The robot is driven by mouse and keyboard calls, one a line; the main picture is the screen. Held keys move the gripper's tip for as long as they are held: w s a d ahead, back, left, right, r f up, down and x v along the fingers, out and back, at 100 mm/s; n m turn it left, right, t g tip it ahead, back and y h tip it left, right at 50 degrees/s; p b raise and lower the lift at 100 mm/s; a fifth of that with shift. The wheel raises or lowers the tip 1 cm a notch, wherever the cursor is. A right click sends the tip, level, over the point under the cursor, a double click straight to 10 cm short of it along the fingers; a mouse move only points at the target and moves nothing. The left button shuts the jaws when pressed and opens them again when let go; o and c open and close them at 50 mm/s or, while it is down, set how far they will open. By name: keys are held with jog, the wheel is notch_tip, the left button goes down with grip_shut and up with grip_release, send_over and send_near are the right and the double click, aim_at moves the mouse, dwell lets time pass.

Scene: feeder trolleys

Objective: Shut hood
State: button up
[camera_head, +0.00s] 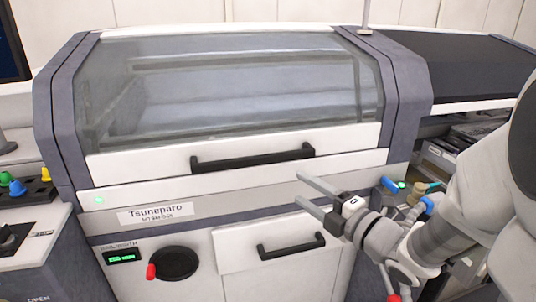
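The hood (230,95) is a clear panel with a white lower frame on the grey-and-white machine. It looks down, with its white lower edge lying against the machine front. A black bar handle (252,156) runs across this lower frame. My gripper (307,190) is in front of the machine, below and to the right of the hood handle, apart from it. Its two grey fingers are spread and nothing is between them.
Below the hood are a label plate (158,213), a drawer with a black handle (291,246), a round black dial with a red knob (174,264) and a green display (122,257). A button panel (28,190) stands left. A dark-topped unit (470,65) with an open bay stands right.

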aim_at(258, 162)
jog(key=b+x, duration=0.1)
jog(key=x, duration=1.6)
jog(key=shift+a, duration=0.25)
grip_shut()
dwell(0.7)
